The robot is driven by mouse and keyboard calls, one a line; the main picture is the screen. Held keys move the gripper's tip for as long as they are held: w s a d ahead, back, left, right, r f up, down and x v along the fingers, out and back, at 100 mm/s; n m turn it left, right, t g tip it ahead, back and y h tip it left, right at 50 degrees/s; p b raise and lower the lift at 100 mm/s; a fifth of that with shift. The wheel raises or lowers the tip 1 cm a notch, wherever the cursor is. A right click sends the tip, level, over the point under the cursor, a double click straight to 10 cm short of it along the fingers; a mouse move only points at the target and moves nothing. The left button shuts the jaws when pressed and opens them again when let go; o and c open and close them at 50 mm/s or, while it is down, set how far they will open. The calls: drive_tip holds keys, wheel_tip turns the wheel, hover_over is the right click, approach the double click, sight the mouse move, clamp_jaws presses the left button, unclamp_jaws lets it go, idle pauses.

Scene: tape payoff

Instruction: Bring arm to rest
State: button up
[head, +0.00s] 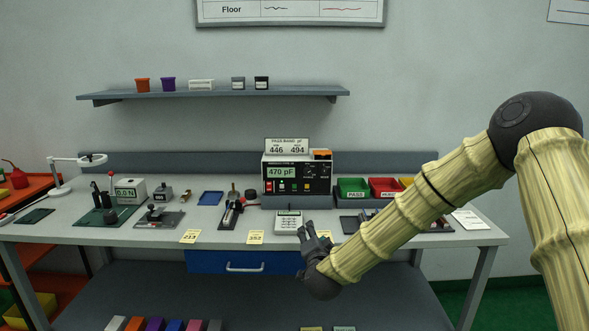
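My arm (405,220) comes in from the right, bends at a dark elbow joint and slopes down to the left toward the workbench (130,233). My gripper (312,238) is at the bench's front edge, just right of a small white device (288,223) with a keypad. The fingers point up and left. The gripper is small and dark here, and I cannot tell whether it is open or shut, or whether it touches the bench.
A meter reading 470 pF (282,172) stands behind the gripper. Green (352,188) and red (385,188) bins are to its right. Yellow number cards (255,237) lie along the front edge. A wall shelf (215,94) holds small pots. A blue drawer (243,262) is under the bench.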

drive_tip(key=s+d+f+n+g+y, duration=0.1)
drive_tip(key=s+d+f+n+g, duration=0.25)
drive_tip(key=s+f, duration=1)
drive_tip(key=s+d+f+n+g, duration=0.2)
drive_tip(key=s+f+g, duration=0.3)
drive_tip(key=s+f, duration=0.85)
drive_tip(key=s+d+f+n+g, duration=0.1)
drive_tip(key=s+d+f, duration=0.3)
drive_tip(key=s, duration=0.5)
drive_tip(key=s+d+f+n+g+h, duration=0.1)
drive_tip(key=s+d+f+g, duration=0.3)
drive_tip(key=s, duration=0.6)
drive_tip(key=s+d+f+n+g, duration=0.2)
drive_tip(key=s+d+f+g, duration=0.1)
drive_tip(key=s, duration=0.7)
wheel_tip(320, 180, down, 2)
drive_tip(key=shift+d+f+h+p, duration=0.1)
drive_tip(key=shift+d+h+p, duration=0.3)
drive_tip(key=shift+d, duration=0.05)
